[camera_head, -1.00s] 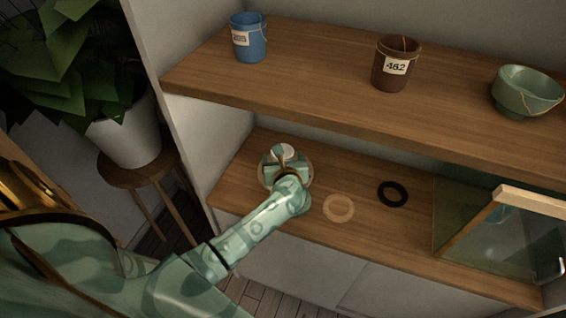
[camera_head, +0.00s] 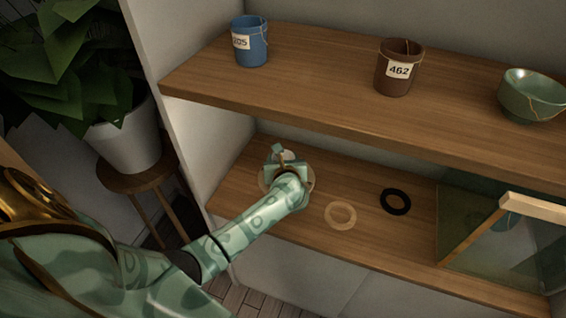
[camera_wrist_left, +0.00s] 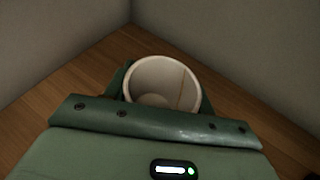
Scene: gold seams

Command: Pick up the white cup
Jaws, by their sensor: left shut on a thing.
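The white cup (camera_wrist_left: 163,82) stands in the left wrist view with its round open mouth facing up and a thin gold seam inside. In the head view only a pale bit of it (camera_head: 287,155) shows past my gripper. My left gripper (camera_head: 284,164) is shut on the cup, with green fingers at both sides of it in the wrist view. A pale round disc (camera_head: 264,183) shows around the gripper on the lower shelf; whether the cup touches it is hidden. My right gripper is not in view.
Right of my left gripper, a tan ring (camera_head: 329,220) and a black ring (camera_head: 384,207) lie on the lower shelf. A glass-panelled frame (camera_head: 480,235) stands further right.

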